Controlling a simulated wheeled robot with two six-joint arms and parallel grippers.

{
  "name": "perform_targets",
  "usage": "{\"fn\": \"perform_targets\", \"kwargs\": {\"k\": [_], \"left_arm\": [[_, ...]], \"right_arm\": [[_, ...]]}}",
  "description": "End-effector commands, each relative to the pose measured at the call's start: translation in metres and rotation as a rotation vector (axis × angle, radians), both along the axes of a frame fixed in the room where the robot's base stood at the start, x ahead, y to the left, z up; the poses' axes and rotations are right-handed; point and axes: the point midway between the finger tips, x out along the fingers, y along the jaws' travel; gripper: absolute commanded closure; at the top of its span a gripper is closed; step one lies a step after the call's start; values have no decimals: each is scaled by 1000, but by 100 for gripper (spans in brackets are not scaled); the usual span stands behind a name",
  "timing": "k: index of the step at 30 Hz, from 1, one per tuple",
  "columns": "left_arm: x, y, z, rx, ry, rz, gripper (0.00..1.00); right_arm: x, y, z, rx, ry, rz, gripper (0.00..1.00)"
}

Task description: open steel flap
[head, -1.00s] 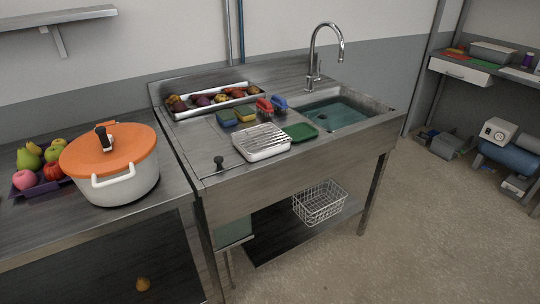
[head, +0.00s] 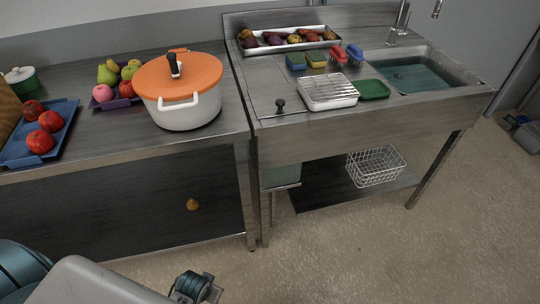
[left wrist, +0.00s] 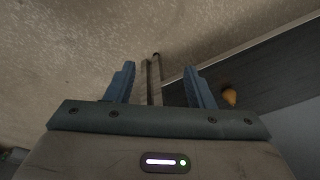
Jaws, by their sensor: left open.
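The steel flap (head: 272,97) appears to be the flat panel with a small black knob (head: 280,105) at the left front of the sink counter. It lies level with the counter top and looks closed. My left gripper (left wrist: 160,85) is open and empty in the left wrist view, its blue fingers spread, with table legs beyond them. It is low in front of the tables, well away from the flap. In the head view my left arm is at the bottom left, and its fingertips cannot be made out. My right gripper is not in view.
A white rack tray (head: 328,92) sits right of the knob, near a green tray (head: 373,90). A white pot with an orange lid (head: 180,75) stands on the left table. A wire basket (head: 376,166) is on the lower shelf. The floor in front is clear.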

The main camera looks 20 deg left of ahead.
Motion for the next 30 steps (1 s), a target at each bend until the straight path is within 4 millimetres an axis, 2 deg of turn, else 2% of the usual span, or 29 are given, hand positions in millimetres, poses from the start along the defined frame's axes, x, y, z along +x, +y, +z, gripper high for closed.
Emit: {"fn": "perform_targets", "kwargs": {"k": [1, 8, 11, 15, 23, 26, 30], "left_arm": [[7, -2, 22, 1, -20, 0, 51], [38, -11, 107, 12, -124, 17, 51], [64, -14, 148, 23, -223, 46, 51], [117, -16, 196, 41, -407, 106, 51], [216, -25, 260, 61, -748, 187, 51], [262, -35, 291, 60, -904, 202, 51], [323, -59, 339, 47, -1127, 193, 51]], "right_arm": [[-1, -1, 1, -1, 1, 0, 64], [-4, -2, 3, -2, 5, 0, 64], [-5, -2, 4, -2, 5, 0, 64], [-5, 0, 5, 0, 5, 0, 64], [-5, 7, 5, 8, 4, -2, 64], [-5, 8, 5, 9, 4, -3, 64], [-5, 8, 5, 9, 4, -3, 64]]}}
